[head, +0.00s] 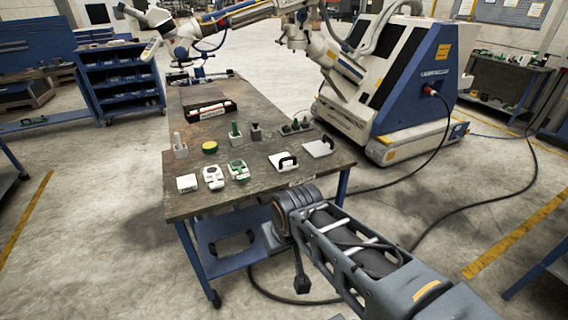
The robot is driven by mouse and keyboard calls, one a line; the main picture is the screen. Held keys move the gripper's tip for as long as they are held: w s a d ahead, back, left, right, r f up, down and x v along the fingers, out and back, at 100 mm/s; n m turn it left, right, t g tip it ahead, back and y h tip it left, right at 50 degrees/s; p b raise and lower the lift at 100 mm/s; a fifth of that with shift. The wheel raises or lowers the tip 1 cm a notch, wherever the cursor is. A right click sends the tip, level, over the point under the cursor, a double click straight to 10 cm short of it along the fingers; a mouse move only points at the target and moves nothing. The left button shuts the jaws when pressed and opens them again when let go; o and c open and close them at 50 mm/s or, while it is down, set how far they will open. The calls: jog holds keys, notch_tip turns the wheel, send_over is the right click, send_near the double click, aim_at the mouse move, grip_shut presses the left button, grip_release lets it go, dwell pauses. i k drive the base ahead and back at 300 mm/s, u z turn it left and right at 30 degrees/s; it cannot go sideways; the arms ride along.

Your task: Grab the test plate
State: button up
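Two flat whitish plates with black handles lie on the near right part of the worktable. One plate (277,162) is near the front edge, and the other plate (315,149) is farther right, by the table's right edge. I cannot tell which of them is the test plate. My grey arm reaches in from the lower right, and its joint is beside the table's front right corner, below the plates. I cannot make out my gripper's fingers in this view. Nothing of mine touches either plate.
A blue and white robot machine (415,80) stands behind right. Cables lie on the floor.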

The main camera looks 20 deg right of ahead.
aim_at(282, 162)
jog(key=z, duration=1.9)
jog(key=i, duration=1.6)
jog(key=u, duration=4.3)
